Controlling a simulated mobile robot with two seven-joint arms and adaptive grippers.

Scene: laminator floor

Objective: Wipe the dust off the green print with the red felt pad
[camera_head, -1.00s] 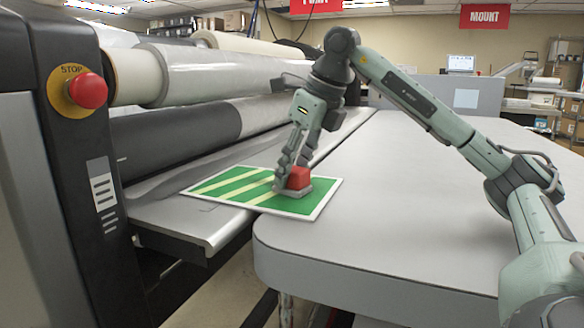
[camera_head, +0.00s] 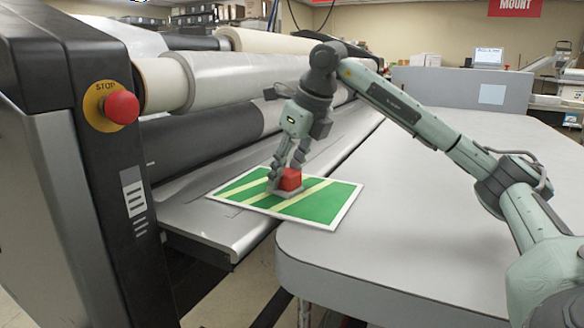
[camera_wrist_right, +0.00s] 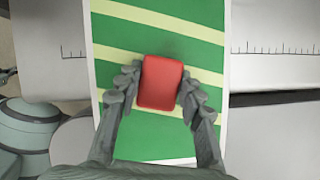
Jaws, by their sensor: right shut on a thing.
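The green print (camera_head: 326,206) has pale cream stripes and a white border. It lies flat, bridging the laminator's feed tray and the grey table; it also fills the middle of the wrist view (camera_wrist_right: 175,28). The red pad (camera_head: 290,179) is a red block on a grey base, resting on the print left of its middle. My right gripper (camera_head: 280,174) is shut on the block, with a finger on each side of it in the wrist view (camera_wrist_right: 157,84). The print under the pad is hidden. I cannot make out dust on the visible print. My left gripper is out of view.
The laminator's feed tray (camera_head: 215,222) lies under the print's left part, below large rollers (camera_head: 240,80). A red stop button (camera_head: 121,108) is on the machine's side panel at left. The grey table (camera_head: 420,235) is clear right of the print.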

